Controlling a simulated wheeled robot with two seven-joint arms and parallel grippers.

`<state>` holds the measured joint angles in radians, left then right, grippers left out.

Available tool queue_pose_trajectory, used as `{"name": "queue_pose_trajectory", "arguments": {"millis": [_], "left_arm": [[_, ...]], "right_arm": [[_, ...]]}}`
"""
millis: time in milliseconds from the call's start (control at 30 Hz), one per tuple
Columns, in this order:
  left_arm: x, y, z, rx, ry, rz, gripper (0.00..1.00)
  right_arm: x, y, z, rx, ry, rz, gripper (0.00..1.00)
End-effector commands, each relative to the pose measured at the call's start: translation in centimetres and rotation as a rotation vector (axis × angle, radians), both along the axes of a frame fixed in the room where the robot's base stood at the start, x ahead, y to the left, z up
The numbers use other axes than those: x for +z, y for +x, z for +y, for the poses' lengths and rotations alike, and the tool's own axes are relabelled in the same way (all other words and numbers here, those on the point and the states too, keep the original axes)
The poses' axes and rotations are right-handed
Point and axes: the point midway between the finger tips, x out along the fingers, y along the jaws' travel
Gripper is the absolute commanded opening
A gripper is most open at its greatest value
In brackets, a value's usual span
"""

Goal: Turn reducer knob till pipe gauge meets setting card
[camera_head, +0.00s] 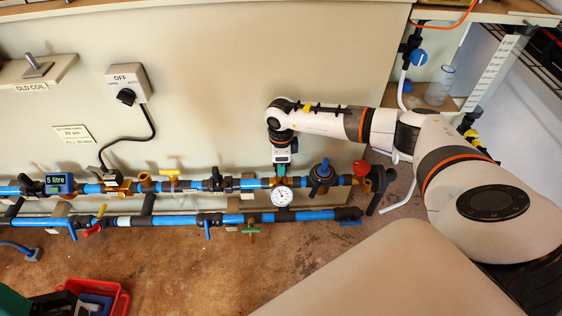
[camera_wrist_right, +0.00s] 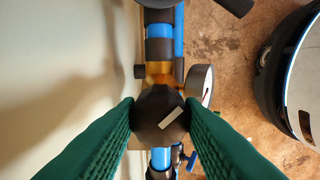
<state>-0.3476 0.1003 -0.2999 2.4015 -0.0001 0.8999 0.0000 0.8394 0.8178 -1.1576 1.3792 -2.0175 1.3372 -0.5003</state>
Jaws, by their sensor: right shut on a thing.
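The pipe gauge (camera_head: 282,196) is a white round dial on the upper blue pipe in the head view; its needle is too small to read. In the right wrist view the gauge (camera_wrist_right: 200,88) shows edge-on. The reducer knob (camera_wrist_right: 160,114) is dark and round with a pale slanted line. My right gripper (camera_wrist_right: 160,112) has its green fingers shut on the knob's two sides. In the head view my right gripper (camera_head: 281,168) reaches down just above the gauge and mostly hides the knob. The setting card (camera_head: 74,134) is on the wall; its small print is hard to read. My left gripper is out of view.
Two blue pipes with several valves run along the wall. A blue-topped fitting (camera_head: 320,176) and a red valve handle (camera_head: 362,167) stand right of the gauge. A switch box marked OFF (camera_head: 128,82) is on the wall. A red crate (camera_head: 121,300) stands at the lower left.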

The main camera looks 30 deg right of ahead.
Motion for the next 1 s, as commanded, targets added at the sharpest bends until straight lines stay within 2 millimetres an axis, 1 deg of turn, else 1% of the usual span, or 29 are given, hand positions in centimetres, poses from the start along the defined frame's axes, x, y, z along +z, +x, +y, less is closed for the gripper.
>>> {"name": "queue_pose_trajectory", "arguments": {"millis": [200, 500, 700, 1000], "left_arm": [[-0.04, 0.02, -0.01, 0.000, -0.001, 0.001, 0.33], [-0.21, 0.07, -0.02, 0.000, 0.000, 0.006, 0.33], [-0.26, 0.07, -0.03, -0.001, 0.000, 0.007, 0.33], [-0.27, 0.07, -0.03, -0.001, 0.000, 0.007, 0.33]], "right_arm": [[0.07, 0.08, -0.05, 0.186, -0.001, -0.002, 0.11], [0.05, 0.06, 0.01, 0.364, 0.001, -0.003, 0.11], [0.05, 0.06, 0.01, 0.425, 0.000, -0.002, 0.11], [0.07, 0.08, 0.01, 0.447, 0.000, -0.002, 0.11]]}}
